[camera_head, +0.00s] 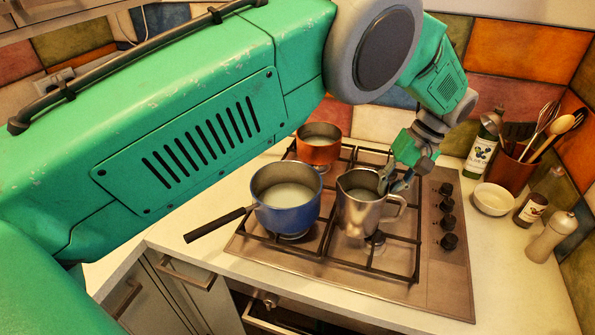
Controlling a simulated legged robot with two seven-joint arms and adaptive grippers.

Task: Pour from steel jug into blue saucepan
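The steel jug (358,215) stands upright on the right part of the hob grate, with pale liquid inside. Its handle is on the right. The blue saucepan (287,215) sits just left of the jug, on the front left of the hob. It holds pale liquid, and its dark handle points to the lower left. My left gripper (396,183) reaches down from above at the jug's right rim and the top of its handle. Its fingers are small and partly hidden, so I cannot tell whether they grip. My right gripper is not in view.
An orange pot (319,145) stands behind the blue saucepan. Right of the hob (440,285) are a white bowl (492,199), a green bottle (483,147), a utensil pot (511,167), a small brown bottle (531,210) and a pepper mill (551,236). The front right counter is clear.

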